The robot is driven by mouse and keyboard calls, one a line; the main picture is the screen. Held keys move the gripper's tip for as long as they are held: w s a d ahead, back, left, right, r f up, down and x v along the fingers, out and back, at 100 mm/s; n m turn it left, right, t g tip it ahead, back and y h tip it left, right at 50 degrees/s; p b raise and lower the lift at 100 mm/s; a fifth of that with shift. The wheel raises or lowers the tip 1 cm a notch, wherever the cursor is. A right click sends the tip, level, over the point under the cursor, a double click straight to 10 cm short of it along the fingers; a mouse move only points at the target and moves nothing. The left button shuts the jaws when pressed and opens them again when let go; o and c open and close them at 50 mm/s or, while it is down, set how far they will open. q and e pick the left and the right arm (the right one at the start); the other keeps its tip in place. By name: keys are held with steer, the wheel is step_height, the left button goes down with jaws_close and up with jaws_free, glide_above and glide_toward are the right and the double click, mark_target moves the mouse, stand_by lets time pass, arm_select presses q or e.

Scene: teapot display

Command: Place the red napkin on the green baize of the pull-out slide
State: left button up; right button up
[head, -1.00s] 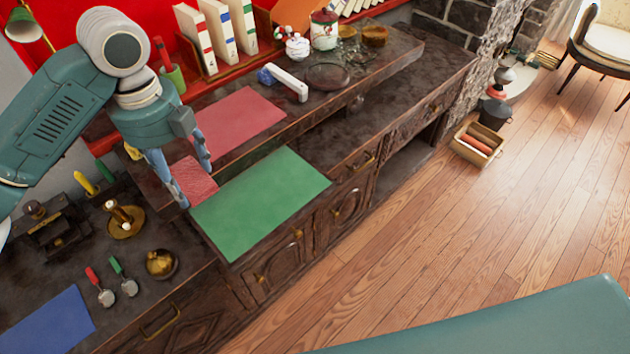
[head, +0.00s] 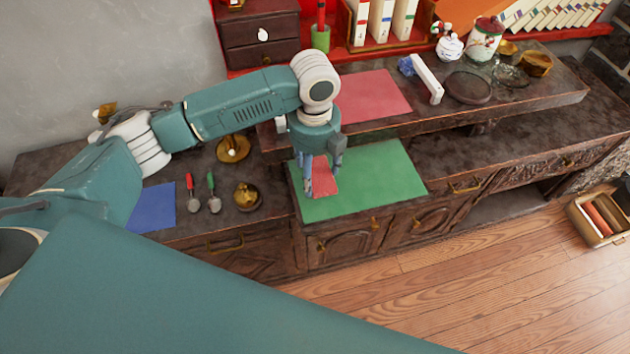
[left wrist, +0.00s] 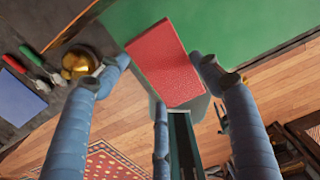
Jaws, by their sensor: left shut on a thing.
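The red napkin (head: 323,178) is a small textured red rectangle in the grip of my left gripper (head: 321,181). In the left wrist view the napkin (left wrist: 165,62) shows flat between the blue fingers of the left gripper (left wrist: 160,80). My left gripper is shut on it, with the fingers pointing down. The green baize (head: 372,178) of the pull-out slide lies behind and below the napkin in the head view, and it fills the top of the left wrist view (left wrist: 230,30). I cannot tell whether the napkin touches the baize. My right gripper is not in view.
A raised shelf with a pink mat (head: 372,96) and a white-handled item (head: 428,80) runs behind the slide. Left are a blue mat (head: 153,208), red- and green-handled tools (head: 194,204) and a brass pot (head: 246,196). Most of the baize is bare.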

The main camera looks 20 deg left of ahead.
mark_target(315, 184)
arm_select(q)
steer(key=shift+f, duration=0.7)
step_height(315, 184, down, 4)
steer(key=shift+f, duration=0.1)
steer(key=shift+f, duration=0.1)
steer(key=o, duration=0.9)
steer(key=shift+o, duration=1.2)
step_height(315, 184, up, 12)
steer(key=shift+r+b, duration=0.15)
steer(key=shift+b, duration=0.45)
